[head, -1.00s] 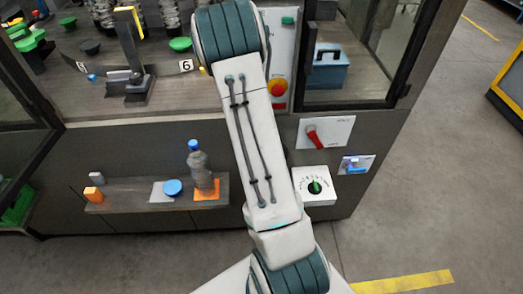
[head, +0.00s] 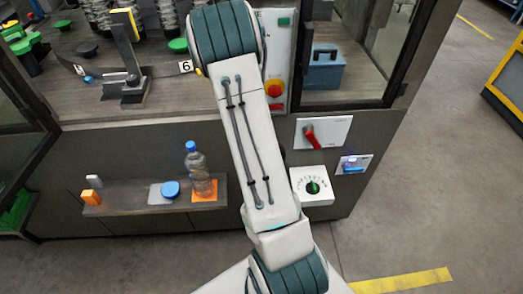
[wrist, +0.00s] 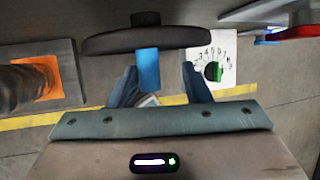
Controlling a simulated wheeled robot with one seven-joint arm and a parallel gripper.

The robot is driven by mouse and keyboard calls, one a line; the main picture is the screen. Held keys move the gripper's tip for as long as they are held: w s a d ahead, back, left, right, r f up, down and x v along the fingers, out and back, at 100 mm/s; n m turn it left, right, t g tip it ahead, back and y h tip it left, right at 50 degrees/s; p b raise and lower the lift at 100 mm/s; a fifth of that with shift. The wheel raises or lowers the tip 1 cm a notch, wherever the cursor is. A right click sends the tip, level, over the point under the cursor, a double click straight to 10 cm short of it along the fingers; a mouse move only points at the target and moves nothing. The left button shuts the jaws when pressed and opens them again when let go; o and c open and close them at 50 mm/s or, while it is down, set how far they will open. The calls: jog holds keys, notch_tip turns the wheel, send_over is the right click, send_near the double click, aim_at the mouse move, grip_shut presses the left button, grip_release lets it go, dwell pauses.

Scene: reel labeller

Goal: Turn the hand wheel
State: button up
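The hand wheel (wrist: 110,43) shows in the wrist view as a dark disc seen nearly edge-on near the top. A blue handle (wrist: 148,70) projects from it towards my gripper. My gripper (wrist: 160,72) is open, with one finger on each side of the blue handle. Gaps show between the handle and both fingers, wider on the right. In the head view my arm covers the gripper and nearly all of the wheel.
A dial with a green knob (head: 313,187) sits right of my arm; a red rotary switch (head: 311,136) and small display panel (head: 353,165) are nearby. A shelf (head: 130,206) on the left holds a bottle (head: 198,168) on an orange square.

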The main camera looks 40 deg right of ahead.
jog(key=p+v, duration=0.5)
jog(key=v, duration=0.8)
jog(key=shift+r+p, duration=0.35)
jog(key=shift+p, duration=0.05)
jog(key=shift+a, duration=0.15)
